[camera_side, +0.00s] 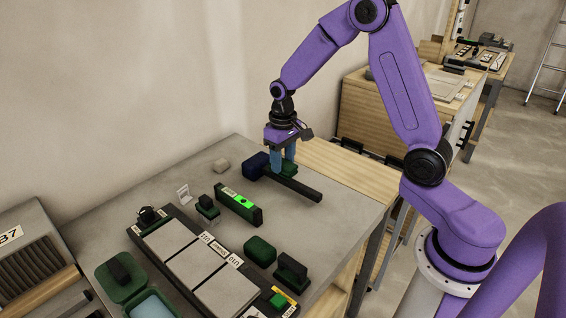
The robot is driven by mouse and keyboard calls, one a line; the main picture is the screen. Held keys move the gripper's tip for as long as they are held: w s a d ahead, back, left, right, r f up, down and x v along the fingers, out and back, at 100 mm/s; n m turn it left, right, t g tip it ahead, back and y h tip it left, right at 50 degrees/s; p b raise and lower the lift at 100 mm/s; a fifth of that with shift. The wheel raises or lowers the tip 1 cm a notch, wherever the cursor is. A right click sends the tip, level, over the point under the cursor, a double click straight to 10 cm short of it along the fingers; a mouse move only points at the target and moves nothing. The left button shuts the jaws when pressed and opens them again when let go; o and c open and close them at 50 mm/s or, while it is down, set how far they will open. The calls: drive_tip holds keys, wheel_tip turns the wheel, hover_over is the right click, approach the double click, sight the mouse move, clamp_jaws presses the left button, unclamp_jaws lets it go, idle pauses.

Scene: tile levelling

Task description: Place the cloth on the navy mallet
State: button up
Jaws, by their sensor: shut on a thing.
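The navy mallet (257,164) lies on the grey worktop near the back edge, its navy head at left and its dark handle (305,190) running toward the lower right. My gripper (282,170) points down right beside the head, its blue fingers over the start of the handle. It is shut on a small dark green piece (291,169), mostly hidden by the fingers; this may be the cloth, but I cannot tell for sure. I cannot tell whether the piece touches the mallet.
A green spirit level (238,205) lies in front of the mallet. A green tub (108,288) is at lower left. The worktop right of the level is clear.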

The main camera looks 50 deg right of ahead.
sight(283, 163)
drive_tip(key=shift+f, duration=0.65)
drive_tip(key=shift+f, duration=0.1)
drive_tip(key=o, duration=1)
drive_tip(key=shift+o, duration=0.2)
wheel_tip(283, 163, up, 12)
drive_tip(key=s+a+n, duration=0.4)
drive_tip(key=s+a, duration=0.1)
drive_tip(key=s, duration=0.5)
drive_tip(key=s+a+n, duration=0.5)
drive_tip(key=s, duration=0.6)
drive_tip(key=s+d+f+n, duration=0.1)
drive_tip(key=s+n, duration=0.2)
drive_tip(key=s, duration=0.6)
drive_tip(key=shift+d+f+n, duration=0.15)
drive_tip(key=shift+d+n, duration=0.15)
drive_tip(key=shift+d, duration=0.1)
